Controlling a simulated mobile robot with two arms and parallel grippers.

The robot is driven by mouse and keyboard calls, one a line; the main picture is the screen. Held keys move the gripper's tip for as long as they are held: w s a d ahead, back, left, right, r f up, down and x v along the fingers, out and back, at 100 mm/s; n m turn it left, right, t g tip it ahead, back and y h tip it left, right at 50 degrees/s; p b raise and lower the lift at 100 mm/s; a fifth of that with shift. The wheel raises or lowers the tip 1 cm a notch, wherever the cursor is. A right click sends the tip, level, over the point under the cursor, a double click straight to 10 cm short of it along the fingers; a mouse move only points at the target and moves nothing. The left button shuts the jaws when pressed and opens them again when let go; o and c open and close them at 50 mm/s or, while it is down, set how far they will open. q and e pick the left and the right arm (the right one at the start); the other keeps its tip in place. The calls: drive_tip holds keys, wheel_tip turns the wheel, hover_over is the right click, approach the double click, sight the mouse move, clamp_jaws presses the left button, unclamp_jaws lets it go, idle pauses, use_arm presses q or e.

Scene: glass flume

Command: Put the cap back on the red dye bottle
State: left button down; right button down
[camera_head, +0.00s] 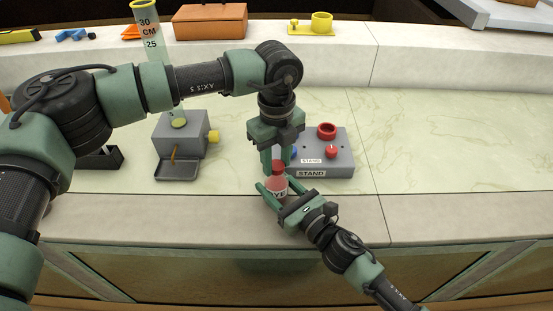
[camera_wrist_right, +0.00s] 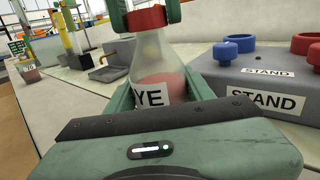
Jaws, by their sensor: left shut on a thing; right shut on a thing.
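The dye bottle (camera_head: 277,191) is clear with red liquid low inside and a label reading "YE" in the right wrist view (camera_wrist_right: 150,95). My left gripper (camera_head: 278,158) points down from above and is shut on the cap. The cap looks level over the neck; whether it is fully seated I cannot tell.
A grey stand (camera_head: 343,168) labelled "STAND" is close on the right, with a red ring (camera_head: 326,130), a red knob-like piece (camera_head: 331,151) and a blue piece (camera_head: 294,152). A grey box with a tray (camera_head: 178,170) is to the left. The counter's right side is clear.

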use_arm(q)
drive_tip(key=m, duration=0.4)
drive_tip(key=shift+m, duration=0.4)
drive_tip(key=m, duration=0.4)
drive_tip(key=shift+m, duration=0.4)
drive_tip(key=m, duration=1.6)
drive_tip(key=shift+m, duration=0.3)
drive_tip(key=m, duration=0.4)
drive_tip(key=shift+m, duration=0.4)
drive_tip(key=m, duration=0.4)
drive_tip(key=shift+f, duration=0.1)
drive_tip(key=c, duration=0.9)
unclamp_jaws()
